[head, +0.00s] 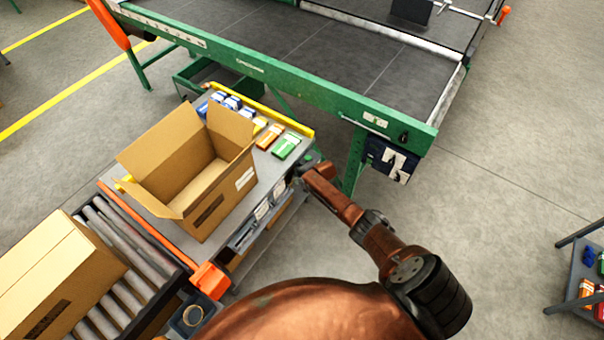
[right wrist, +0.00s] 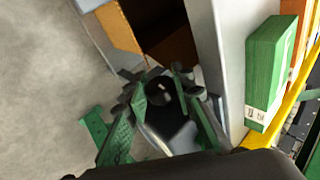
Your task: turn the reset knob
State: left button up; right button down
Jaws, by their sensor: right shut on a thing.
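The reset knob (right wrist: 163,92) is a dark round knob with a pale mark. It sits between my right gripper's (right wrist: 168,105) fingers in the right wrist view, on the side of the grey bench. The green-padded fingers are shut on it from both sides. In the head view my right gripper (head: 305,169) is at the bench's right edge, near the green carton, and the knob is hidden there. My left gripper is not in view.
The grey bench (head: 223,218) carries an open cardboard box (head: 204,190), a green carton (head: 287,146), an orange carton (head: 269,136) and blue packs (head: 226,102). A green-framed conveyor (head: 300,83) stands behind. A roller conveyor (head: 118,246) with a closed box (head: 50,280) is at left.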

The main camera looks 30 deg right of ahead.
jog(key=shift+g+h, duration=0.3)
jog(key=shift+g, duration=0.6)
jog(key=shift+s+f, duration=0.1)
jog(key=c, duration=1.6)
grip_release()
jog(key=shift+v, duration=6)
jog(key=shift+a, duration=0.1)
